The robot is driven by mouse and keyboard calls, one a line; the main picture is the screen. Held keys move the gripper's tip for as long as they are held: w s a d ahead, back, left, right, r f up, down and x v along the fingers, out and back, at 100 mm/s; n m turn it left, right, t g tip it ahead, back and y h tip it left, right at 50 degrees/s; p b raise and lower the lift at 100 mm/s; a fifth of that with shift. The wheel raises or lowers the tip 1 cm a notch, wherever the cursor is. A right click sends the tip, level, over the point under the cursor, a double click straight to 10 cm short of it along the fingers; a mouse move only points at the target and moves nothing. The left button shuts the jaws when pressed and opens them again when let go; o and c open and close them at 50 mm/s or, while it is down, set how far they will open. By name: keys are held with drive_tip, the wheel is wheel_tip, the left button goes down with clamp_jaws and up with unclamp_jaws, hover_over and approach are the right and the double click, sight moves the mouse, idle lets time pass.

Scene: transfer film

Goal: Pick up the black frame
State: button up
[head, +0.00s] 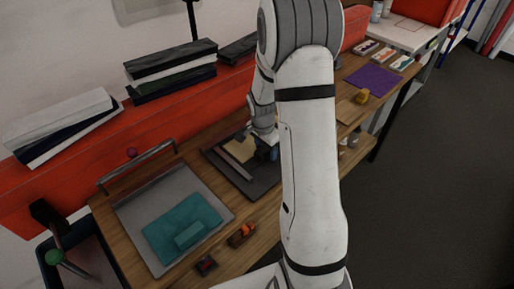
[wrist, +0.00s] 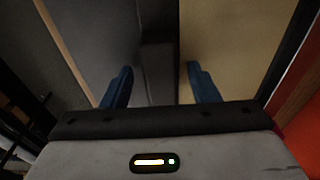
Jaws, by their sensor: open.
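A black frame (head: 262,187) lies flat on the wooden bench, partly hidden behind my arm. A tan panel and a grey bar show inside its outline. My gripper (head: 266,154) is over the frame, pointing down. In the wrist view my gripper (wrist: 160,85) is open, its two blue fingers apart. A dark raised bar (wrist: 157,75) runs between the fingers, with a dark grey surface to its left and a tan panel (wrist: 228,45) to its right. Whether the fingers touch the bar cannot be told.
A grey tray (head: 160,213) with a teal pad (head: 170,240) sits at the bench's left. A small orange-and-brown object (head: 242,234) and a dark red one (head: 206,265) lie near the front edge. A purple sheet (head: 373,79) lies farther right. Dark books (head: 172,72) are stacked behind.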

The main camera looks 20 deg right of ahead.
drive_tip(key=shift+f, duration=0.1)
clamp_jaws()
idle(0.5)
